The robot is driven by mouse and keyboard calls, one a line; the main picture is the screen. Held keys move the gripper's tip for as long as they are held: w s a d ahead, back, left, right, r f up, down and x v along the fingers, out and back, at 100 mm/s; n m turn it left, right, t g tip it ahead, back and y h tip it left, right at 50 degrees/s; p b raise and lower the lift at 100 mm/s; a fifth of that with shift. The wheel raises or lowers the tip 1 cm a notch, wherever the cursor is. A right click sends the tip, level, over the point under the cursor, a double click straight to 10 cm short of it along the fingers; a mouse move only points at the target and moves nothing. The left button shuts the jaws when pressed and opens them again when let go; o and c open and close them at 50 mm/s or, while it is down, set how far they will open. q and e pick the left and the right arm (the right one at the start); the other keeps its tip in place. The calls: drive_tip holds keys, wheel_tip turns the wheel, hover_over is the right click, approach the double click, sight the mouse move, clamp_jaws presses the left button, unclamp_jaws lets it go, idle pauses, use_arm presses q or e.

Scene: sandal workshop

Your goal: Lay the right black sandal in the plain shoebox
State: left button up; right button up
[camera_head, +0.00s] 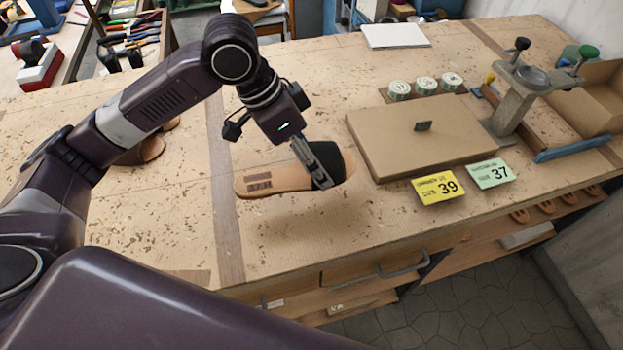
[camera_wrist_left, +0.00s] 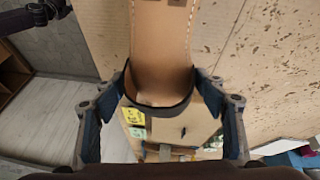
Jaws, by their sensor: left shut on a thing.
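A sandal (camera_head: 272,180) with a tan insole and a black strap is at my left gripper (camera_head: 322,182), over the middle of the bench. The gripper is shut on it at the strap; in the left wrist view the fingers stand on both sides of the black strap (camera_wrist_left: 158,108). A dark size stamp shows on the insole. The sandal looks level and slightly above the bench top. A flat brown cardboard box (camera_head: 400,150) with a small dark tab lies to its right, its top closed; I cannot tell whether this is the plain shoebox. My right gripper is not in view.
Cards marked 39 (camera_head: 439,188) and 37 (camera_head: 491,173) lie before the flat box. An open cardboard box (camera_head: 597,97) is at the far right. Brown footwear (camera_head: 140,153) lies behind my left arm.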

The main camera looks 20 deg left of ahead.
sight(287, 172)
use_arm(q)
drive_tip(key=shift+f, duration=3.35)
drive_tip(key=shift+f, duration=0.1)
drive_tip(key=o, duration=1.6)
drive_tip(key=v, duration=1.2)
drive_tip(key=shift+s, duration=0.1)
